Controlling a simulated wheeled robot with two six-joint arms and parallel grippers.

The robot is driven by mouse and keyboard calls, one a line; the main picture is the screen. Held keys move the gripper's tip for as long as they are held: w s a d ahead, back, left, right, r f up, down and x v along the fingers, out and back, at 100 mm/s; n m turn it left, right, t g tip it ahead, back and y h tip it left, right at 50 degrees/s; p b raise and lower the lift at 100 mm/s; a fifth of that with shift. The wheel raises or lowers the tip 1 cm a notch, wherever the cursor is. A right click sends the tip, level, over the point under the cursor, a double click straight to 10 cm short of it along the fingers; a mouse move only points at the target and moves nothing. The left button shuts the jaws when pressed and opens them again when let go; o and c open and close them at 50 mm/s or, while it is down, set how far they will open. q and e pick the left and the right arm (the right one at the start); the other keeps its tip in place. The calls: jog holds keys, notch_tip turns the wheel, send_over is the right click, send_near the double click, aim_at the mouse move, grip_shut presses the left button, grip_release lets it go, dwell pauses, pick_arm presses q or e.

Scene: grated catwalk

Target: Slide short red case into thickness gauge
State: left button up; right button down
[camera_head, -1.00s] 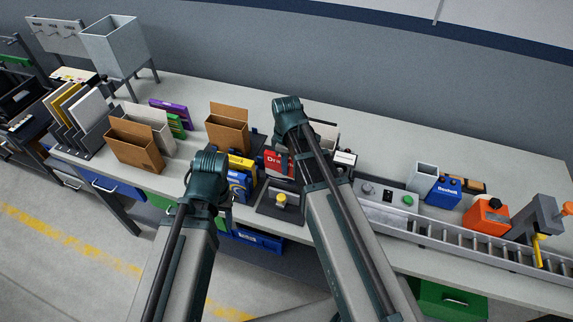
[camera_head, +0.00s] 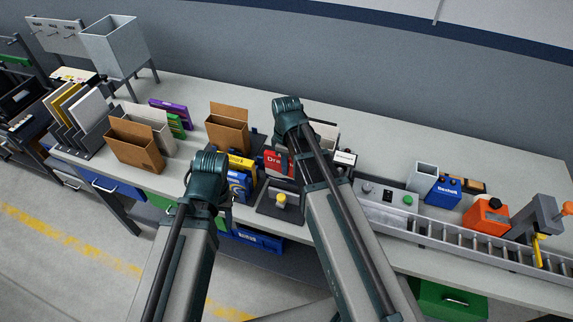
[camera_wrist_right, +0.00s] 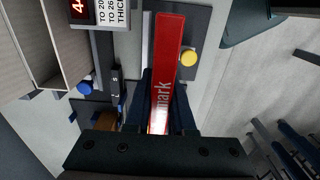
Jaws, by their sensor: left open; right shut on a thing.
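The short red case (camera_wrist_right: 168,45) with white lettering stands on edge between the fingers of my right gripper (camera_wrist_right: 163,110), which is shut on it. In the head view its red face (camera_head: 277,162) shows beside my right arm; the rest is hidden. The thickness gauge shows a sign with red digits (camera_wrist_right: 82,12) and a pale upright plate (camera_wrist_right: 147,40) close beside the case. I cannot tell whether the case touches the plate or how deep it sits. My left gripper (camera_head: 205,202) is near the bench's front edge, its open jaws mostly hidden by its arm.
A yellow knob (camera_head: 281,197) on a dark base is right beside the case. Yellow and blue boxes (camera_head: 239,180) stand close to my left arm. Brown holders (camera_head: 133,150) are to the left, a roller conveyor (camera_head: 450,240) to the right.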

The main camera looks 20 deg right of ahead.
aim_at(286, 178)
jog(key=shift+f, duration=0.1)
jog(key=shift+f+b, duration=3.9)
jog(key=shift+b, duration=0.15)
jog(key=c, duration=0.8)
grip_release()
jog(key=shift+c, duration=1.6)
jog(key=o, duration=0.3)
jog(key=shift+o, duration=0.3)
jog(key=shift+r+p, duration=0.55)
notch_tip(286, 178, up, 7)
jog(key=p, duration=0.7)
